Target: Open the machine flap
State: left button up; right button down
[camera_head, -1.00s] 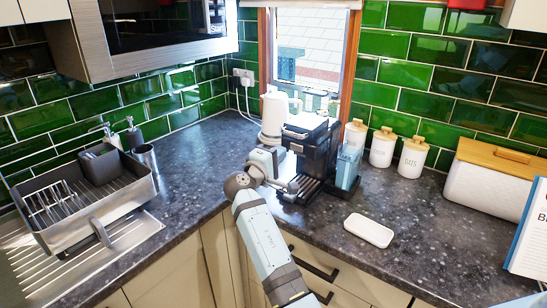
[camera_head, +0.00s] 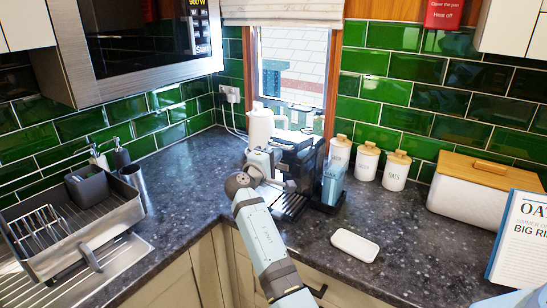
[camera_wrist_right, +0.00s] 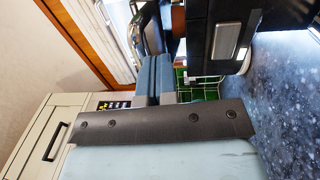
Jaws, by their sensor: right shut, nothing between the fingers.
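The black machine (camera_head: 311,166) stands on the dark worktop in front of the window, with a clear bluish tank at its right side. My right gripper (camera_head: 284,160) is at its left front, close to the upper part. The fingers are shut with nothing between them. Gripper and wrist cover part of the machine's top and front, so I cannot tell the flap's state or whether I touch it. In the right wrist view, the blue-grey fingers (camera_wrist_right: 152,72) show beside a dark body with a silver panel (camera_wrist_right: 228,42), seemingly the machine. My left gripper is not in view.
A white kettle (camera_head: 259,127) stands close behind the wrist. Lidded white canisters (camera_head: 366,163) and a bread bin (camera_head: 470,193) are to the right. A white slab (camera_head: 355,245) lies near the front edge. A dish rack (camera_head: 75,255) is at left.

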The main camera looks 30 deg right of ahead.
aim_at(278, 145)
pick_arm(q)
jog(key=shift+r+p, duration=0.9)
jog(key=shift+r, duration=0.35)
pick_arm(e)
jog(key=shift+w+d+r, duration=0.15)
jog(key=shift+d+r, duration=0.2)
jog(key=shift+r, duration=0.5)
jog(key=shift+w+d+r, duration=0.15)
jog(key=shift+d+r, duration=0.2)
jog(key=shift+r, duration=0.45)
jog(key=shift+w+d+r, duration=0.15)
jog(key=shift+d+r, duration=0.2)
jog(key=shift+r, duration=0.5)
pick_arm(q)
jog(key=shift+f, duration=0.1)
pick_arm(e)
jog(key=shift+a+f, duration=0.1)
jog(key=shift+a, duration=0.05)
jog(key=shift+f+b+v, duration=0.2)
jog(key=shift+b+v, duration=0.1)
jog(key=shift+v, duration=1.45)
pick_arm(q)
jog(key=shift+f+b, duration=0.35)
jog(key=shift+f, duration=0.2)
pick_arm(e)
jog(key=v, duration=0.6)
jog(key=shift+s+a, duration=0.1)
